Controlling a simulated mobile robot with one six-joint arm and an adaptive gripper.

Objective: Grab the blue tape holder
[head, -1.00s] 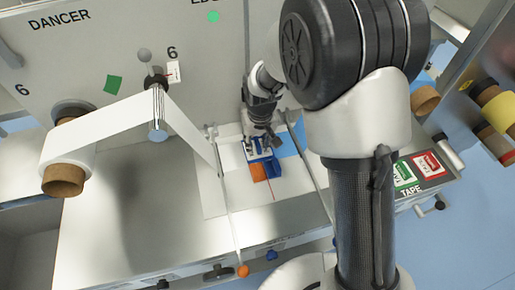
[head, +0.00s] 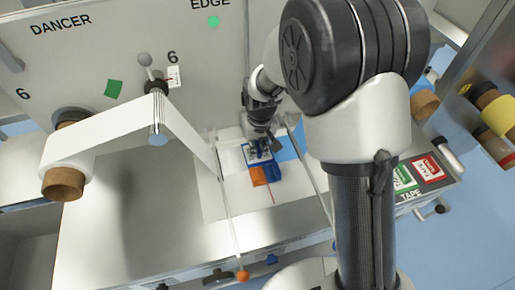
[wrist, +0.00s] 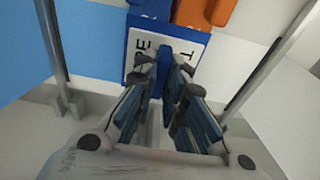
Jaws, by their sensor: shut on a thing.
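The blue tape holder (head: 272,168) sits on the white splice table, with an orange part (head: 258,176) at its front left. In the wrist view the blue tape holder (wrist: 142,63) is at the top centre, with a white lettered label and the orange part (wrist: 205,12) above it. My gripper (head: 257,147) is at the back end of the holder. In the wrist view my gripper (wrist: 167,62) has its fingertips close together on a narrow blue piece of the holder. The fingers hide part of the label.
Metal rods (head: 315,170) stand on both sides of the holder. A white web (head: 100,128) runs from a roll on the left over a roller. A panel with green and red labels (head: 426,167) is at right. The metal table (head: 130,230) is clear in front.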

